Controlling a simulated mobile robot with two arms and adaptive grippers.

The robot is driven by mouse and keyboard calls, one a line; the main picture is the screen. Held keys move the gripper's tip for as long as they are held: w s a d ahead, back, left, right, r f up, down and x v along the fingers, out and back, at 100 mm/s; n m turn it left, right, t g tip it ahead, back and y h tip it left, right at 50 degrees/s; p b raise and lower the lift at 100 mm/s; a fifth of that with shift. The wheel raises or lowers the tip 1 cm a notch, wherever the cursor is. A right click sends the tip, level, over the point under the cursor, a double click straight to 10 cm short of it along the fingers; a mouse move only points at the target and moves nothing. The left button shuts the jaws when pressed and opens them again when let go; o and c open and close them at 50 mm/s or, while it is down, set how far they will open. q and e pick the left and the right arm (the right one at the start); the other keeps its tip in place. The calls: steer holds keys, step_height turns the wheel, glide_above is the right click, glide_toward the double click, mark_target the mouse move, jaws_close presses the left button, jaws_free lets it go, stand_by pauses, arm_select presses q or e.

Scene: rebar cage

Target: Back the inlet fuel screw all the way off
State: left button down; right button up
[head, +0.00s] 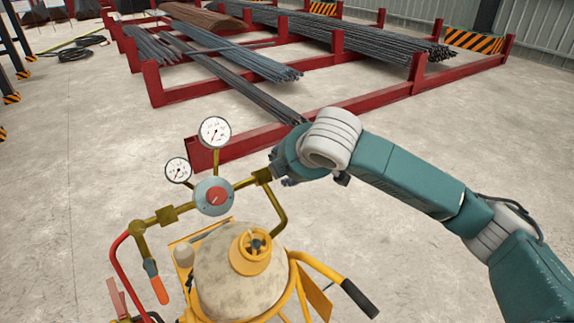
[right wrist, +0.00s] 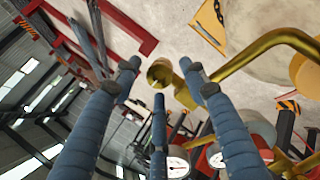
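The yellow cylinder cart carries a brass line with a grey regulator (head: 213,196) that has a red knob, and two white gauges (head: 215,132). The line ends on the right in a brass block (head: 263,175), with a bent brass pipe (head: 279,212) running down from it. In the right wrist view, a round hollow brass end piece (right wrist: 160,73), perhaps the inlet fuel screw, lies between my spread fingertips. My right gripper (right wrist: 160,82) is open around it, with no clear contact. In the head view the gripper hides this end. My left gripper is not in view.
A pale cylinder top with a yellow valve wheel (head: 252,250) is below the line. A black-gripped cart handle (head: 358,297) juts right. A red rack beam (head: 350,112) stands behind, with steel bars (head: 340,35).

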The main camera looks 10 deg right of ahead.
steer(key=v, duration=1.2)
